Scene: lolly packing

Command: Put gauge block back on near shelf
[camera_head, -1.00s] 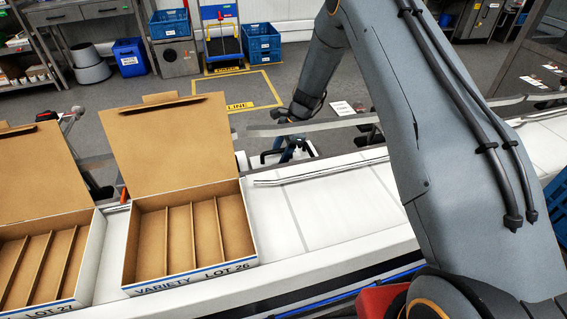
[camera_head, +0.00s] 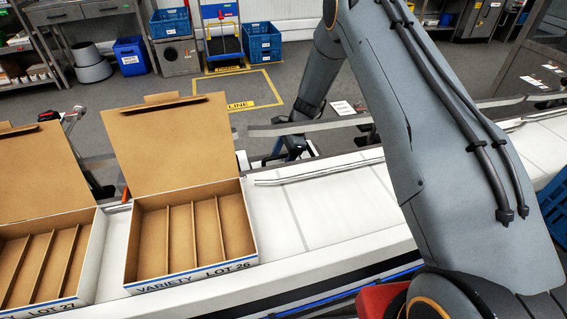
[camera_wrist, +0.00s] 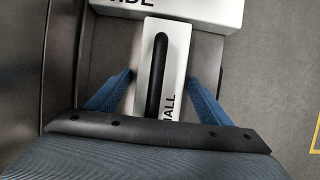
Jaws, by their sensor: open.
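A pale gauge block (camera_wrist: 178,60) with a long black handle shows in the wrist view, its visible lettering ending in "ALL". My gripper (camera_wrist: 158,76) has its blue fingers apart, one on each side of this block, with a gap visible at each side. A larger pale block (camera_wrist: 205,13), lettered "IDE" at its visible end, lies just beyond it at the top edge. Both rest on a narrow grey surface (camera_wrist: 206,52), which may be the near shelf. In the head view my gripper is mostly hidden behind the conveyor rail, and the gauge block cannot be made out.
Open cartons marked Lot 26 (camera_head: 195,279) and Lot 27 (camera_head: 60,306) stand on the white conveyor (camera_head: 310,215). A metal rail (camera_head: 345,122) runs along its far side. Open floor with yellow lines (camera_head: 262,84) lies beyond. Blue crates stand at the back.

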